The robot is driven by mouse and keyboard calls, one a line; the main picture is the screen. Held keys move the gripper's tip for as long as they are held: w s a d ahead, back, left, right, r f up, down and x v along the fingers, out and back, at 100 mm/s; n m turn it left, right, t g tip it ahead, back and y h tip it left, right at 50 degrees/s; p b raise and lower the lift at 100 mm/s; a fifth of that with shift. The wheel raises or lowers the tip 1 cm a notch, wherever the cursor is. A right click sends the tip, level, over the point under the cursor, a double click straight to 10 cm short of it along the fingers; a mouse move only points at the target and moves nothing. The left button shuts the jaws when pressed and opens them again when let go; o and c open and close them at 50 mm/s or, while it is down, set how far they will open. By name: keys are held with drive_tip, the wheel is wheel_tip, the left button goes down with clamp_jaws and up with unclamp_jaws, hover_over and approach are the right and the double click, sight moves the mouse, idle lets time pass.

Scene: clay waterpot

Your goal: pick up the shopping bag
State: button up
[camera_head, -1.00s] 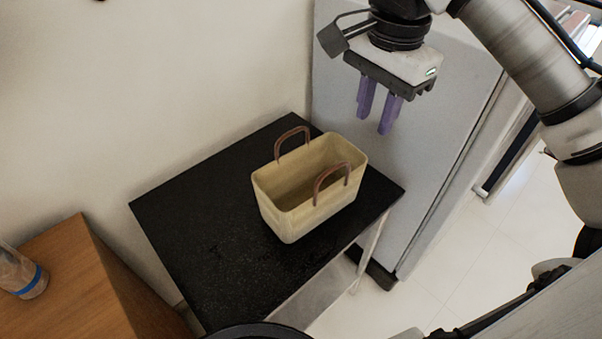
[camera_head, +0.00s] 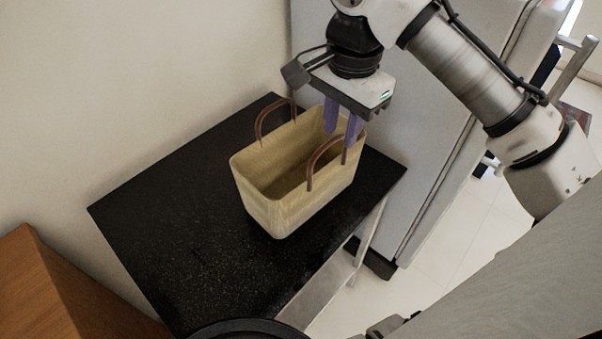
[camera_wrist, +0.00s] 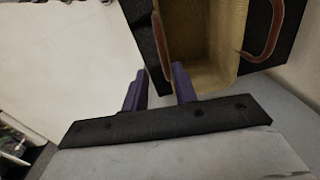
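The shopping bag (camera_head: 290,210) is a pale straw-coloured, open-topped basket with two brown loop handles, standing upright and empty on a black table (camera_head: 190,235). My gripper (camera_head: 341,140) points down over the bag's right end, close to the front handle (camera_head: 316,160). Its two purple fingers are apart with nothing gripped. In the wrist view, the bag (camera_wrist: 215,50) lies beyond the fingertips (camera_wrist: 159,70). One finger overlaps the bag and the other lies outside its edge. I cannot tell whether the fingers touch the bag.
A grey cabinet or fridge (camera_head: 400,140) stands right behind the table, close to my gripper. A beige wall (camera_head: 130,80) runs along the back left. A wooden cabinet (camera_head: 50,285) is at the lower left. The table's left part is clear.

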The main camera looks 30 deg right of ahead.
drive_tip(key=shift+w+a+f+p, duration=0.1)
drive_tip(key=shift+w+f+p, duration=0.05)
drive_tip(key=shift+f, duration=1.25)
drive_tip(key=shift+w+a+f+p, duration=0.15)
drive_tip(key=shift+w+f+p, duration=0.05)
drive_tip(key=shift+f, duration=1.2)
drive_tip(key=shift+w+a+f+p, duration=0.1)
drive_tip(key=shift+w+f+p, duration=0.05)
drive_tip(key=shift+f, duration=1.25)
clamp_jaws()
